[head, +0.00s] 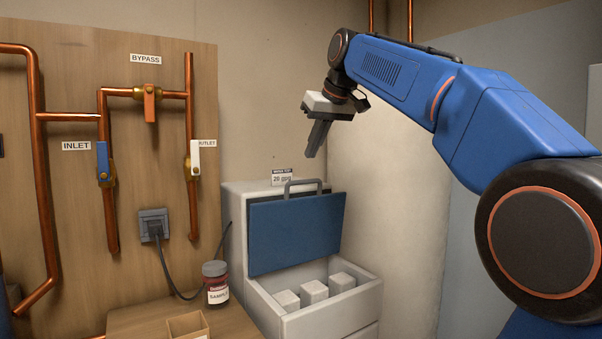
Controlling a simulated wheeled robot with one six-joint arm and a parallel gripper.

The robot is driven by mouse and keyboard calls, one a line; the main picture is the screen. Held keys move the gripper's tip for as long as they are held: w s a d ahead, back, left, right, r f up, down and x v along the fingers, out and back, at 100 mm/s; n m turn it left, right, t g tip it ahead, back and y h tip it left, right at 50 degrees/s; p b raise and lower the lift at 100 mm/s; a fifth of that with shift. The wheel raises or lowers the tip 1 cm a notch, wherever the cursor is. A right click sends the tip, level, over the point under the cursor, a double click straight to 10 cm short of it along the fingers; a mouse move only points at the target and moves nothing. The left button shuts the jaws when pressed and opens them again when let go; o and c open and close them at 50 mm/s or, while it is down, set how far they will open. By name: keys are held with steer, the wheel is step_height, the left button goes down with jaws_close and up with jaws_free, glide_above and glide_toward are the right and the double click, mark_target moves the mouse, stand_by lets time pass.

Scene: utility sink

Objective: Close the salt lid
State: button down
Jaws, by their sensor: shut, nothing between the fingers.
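The salt lid (297,233) is a blue panel with a grey handle (303,185) along its top edge. It stands raised, leaning back at the rear of the light grey softener cabinet (242,250). The open compartment in front of it holds several pale salt blocks (314,292). My gripper (311,155) hangs from my blue arm above the lid, pointing down. Its fingers are together and empty, and a gap shows between the fingertips and the handle.
A black cable (173,280) runs from the wall socket. Copper pipes with valves line the left wall. A small display sign (282,177) sits behind the handle.

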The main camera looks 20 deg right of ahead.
steer(key=shift+x, duration=4.2)
steer(key=shift+s, duration=0.1)
steer(key=shift+s, duration=0.1)
